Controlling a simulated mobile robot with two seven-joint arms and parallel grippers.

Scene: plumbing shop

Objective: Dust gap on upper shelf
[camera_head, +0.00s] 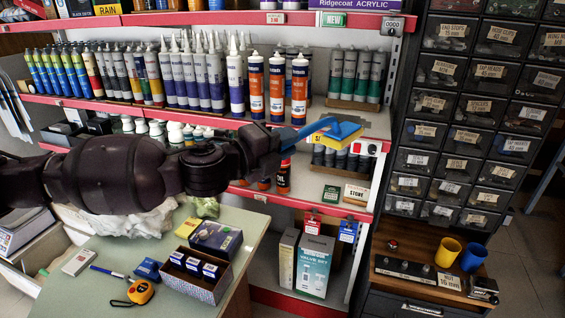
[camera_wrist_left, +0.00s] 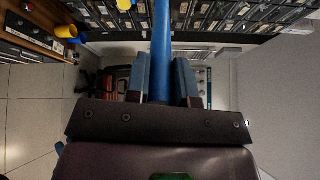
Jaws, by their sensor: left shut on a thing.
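My left gripper (camera_head: 281,136) reaches in from the left in the head view, in front of the shelf unit. It is shut on the blue handle of a duster (camera_head: 338,131), which has a yellow and blue head. In the left wrist view the blue handle (camera_wrist_left: 161,45) runs up between the two fingers. The duster head is at the front part of the upper shelf (camera_head: 376,122), before the gap between the orange-labelled tubes (camera_head: 277,88) and the green tubes (camera_head: 363,77). I cannot tell whether it touches the shelf board. My right gripper is not in view.
Tall tubes (camera_head: 209,80) fill the shelf left of the gap. Drawer cabinets (camera_head: 455,110) stand right. Below, a table (camera_head: 105,255) holds boxes and a tape measure (camera_head: 139,292).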

